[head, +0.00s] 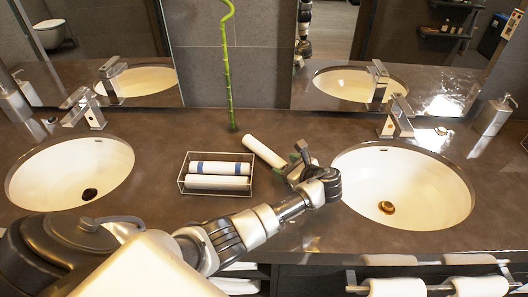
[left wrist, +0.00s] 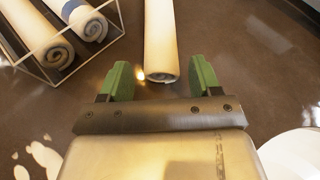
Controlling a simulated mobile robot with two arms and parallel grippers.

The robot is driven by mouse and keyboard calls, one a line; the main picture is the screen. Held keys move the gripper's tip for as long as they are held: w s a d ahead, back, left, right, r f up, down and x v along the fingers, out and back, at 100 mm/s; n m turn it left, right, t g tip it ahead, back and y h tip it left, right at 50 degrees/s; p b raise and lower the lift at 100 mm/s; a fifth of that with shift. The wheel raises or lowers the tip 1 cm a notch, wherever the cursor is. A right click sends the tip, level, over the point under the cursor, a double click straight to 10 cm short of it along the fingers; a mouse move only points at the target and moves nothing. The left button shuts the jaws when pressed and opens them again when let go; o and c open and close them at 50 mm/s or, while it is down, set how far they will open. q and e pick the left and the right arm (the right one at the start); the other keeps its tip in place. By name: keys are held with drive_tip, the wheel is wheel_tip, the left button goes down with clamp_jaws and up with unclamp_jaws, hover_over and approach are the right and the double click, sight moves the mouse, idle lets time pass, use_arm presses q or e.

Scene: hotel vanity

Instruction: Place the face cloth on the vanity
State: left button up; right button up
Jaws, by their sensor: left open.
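A rolled white face cloth (head: 262,151) lies on the dark vanity top (head: 300,235), between the wire basket and the right basin. My left gripper (head: 298,158) is open at the near end of this cloth. In the left wrist view, the cloth (left wrist: 161,40) runs away from me, with its near end at the gap between the green fingertips of the gripper (left wrist: 162,78). The fingers are apart on either side and do not grip it. Whether they touch it I cannot tell. My right gripper is not in view.
A wire basket (head: 183,187) holds rolled cloths, one with a blue band, left of the loose cloth. A basin lies on each side, left (head: 50,178) and right (head: 440,190), with faucets behind. A green bamboo stalk (head: 228,70) stands at the back. Rolled towels (head: 395,287) sit below the front edge.

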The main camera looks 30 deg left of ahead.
sight(283, 165)
use_arm(q)
drive_tip(key=shift+x, duration=1.55)
drive_tip(key=c, duration=0.7)
drive_tip(key=shift+c, duration=0.2)
drive_tip(key=shift+r, duration=0.15)
